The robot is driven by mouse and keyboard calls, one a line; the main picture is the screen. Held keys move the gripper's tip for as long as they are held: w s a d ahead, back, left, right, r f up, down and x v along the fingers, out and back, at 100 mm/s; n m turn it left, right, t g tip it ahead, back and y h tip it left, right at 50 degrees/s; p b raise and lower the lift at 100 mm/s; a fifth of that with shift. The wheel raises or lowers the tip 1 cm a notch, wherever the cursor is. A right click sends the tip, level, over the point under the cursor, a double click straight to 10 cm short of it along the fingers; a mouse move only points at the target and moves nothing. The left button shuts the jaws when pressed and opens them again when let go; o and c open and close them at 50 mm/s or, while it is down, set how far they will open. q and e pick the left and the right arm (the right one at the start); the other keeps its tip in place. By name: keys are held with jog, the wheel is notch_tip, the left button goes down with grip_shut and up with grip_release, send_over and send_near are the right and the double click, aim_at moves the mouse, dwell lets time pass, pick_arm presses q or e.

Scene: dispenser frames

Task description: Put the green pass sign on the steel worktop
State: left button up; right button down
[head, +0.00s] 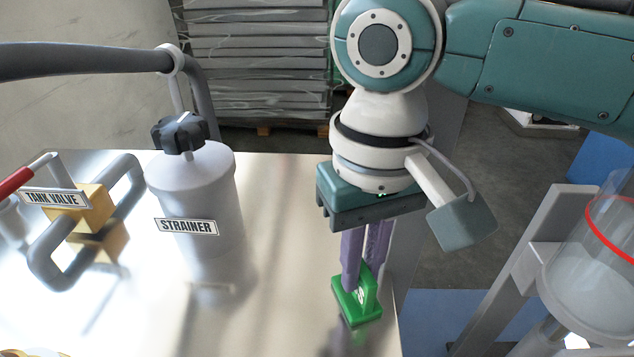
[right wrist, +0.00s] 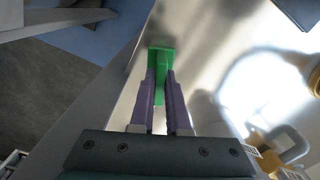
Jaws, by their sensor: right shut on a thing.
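The green pass sign (head: 346,303) is a small green block with a flat base and an upright plate with a white mark. My right gripper (head: 364,274) points down and is shut on the plate with its purple fingers. The sign is at the right part of the shiny steel worktop (head: 290,230), close to its right edge. I cannot tell whether its base touches the surface. In the right wrist view the sign (right wrist: 161,51) sits between the fingertips (right wrist: 160,82). My left gripper is not in view.
A grey strainer (head: 195,200) with a black knob stands left of the sign on the worktop. Farther left is a tank valve (head: 92,205) with a red handle. A clear cylinder (head: 600,245) on a grey frame stands at the right. The worktop between strainer and sign is clear.

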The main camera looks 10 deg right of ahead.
jog(key=c, duration=0.9)
grip_release()
pick_arm(q)
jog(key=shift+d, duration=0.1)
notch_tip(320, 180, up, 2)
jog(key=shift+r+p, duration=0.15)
jog(key=shift+p, duration=0.95)
pick_arm(e)
notch_tip(320, 180, up, 12)
jog(key=shift+r, duration=0.15)
